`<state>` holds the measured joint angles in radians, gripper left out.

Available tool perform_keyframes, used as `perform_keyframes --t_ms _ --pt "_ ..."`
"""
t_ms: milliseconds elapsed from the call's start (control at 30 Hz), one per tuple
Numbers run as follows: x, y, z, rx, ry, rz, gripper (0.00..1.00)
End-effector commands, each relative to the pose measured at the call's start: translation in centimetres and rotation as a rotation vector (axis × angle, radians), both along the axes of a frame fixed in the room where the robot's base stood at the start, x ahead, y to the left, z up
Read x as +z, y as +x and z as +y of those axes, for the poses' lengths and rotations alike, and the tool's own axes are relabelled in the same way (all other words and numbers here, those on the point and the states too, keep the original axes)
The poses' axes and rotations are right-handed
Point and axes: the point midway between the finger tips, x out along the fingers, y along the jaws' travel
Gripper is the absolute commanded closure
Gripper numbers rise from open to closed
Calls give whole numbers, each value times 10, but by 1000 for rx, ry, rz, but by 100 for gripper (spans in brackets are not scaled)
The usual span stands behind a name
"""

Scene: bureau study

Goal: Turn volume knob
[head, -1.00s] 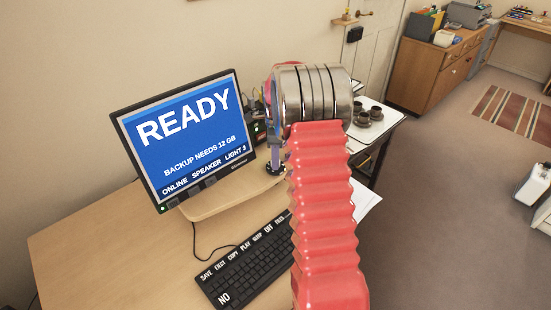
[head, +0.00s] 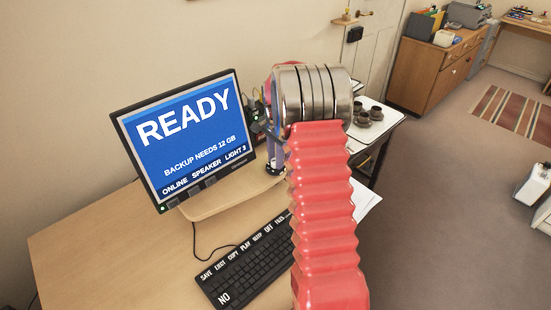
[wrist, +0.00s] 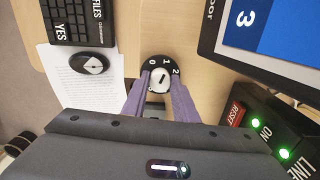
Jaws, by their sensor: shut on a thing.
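The volume knob (wrist: 160,76) sits on a round black dial with white numerals, 0, 1 and 2 among them, on the desk in the wrist view. The knob has a pale top with a dark pointer mark. My gripper (wrist: 158,84) has its two purple fingers on either side of the knob, shut on it. In the head view, my gripper (head: 274,160) points down at the dark dial base (head: 275,169), to the right of the monitor. The knob itself is hidden there by the fingers.
The monitor (head: 190,140) stands close left of my gripper. A keyboard (head: 245,272) lies in front. The wrist view shows a mouse (wrist: 90,64) on white paper (wrist: 80,90) and a black box with lit green lamps and a red RESET button (wrist: 235,114).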

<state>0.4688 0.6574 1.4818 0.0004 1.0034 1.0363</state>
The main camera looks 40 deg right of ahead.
Motion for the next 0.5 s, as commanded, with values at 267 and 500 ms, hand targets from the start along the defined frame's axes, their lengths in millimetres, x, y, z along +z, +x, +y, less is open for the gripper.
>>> perform_keyframes --t_ms 267,500 --pt "1 1 -2 22 -5 -4 96" --pt "1 1 -2 21 -5 -4 72"
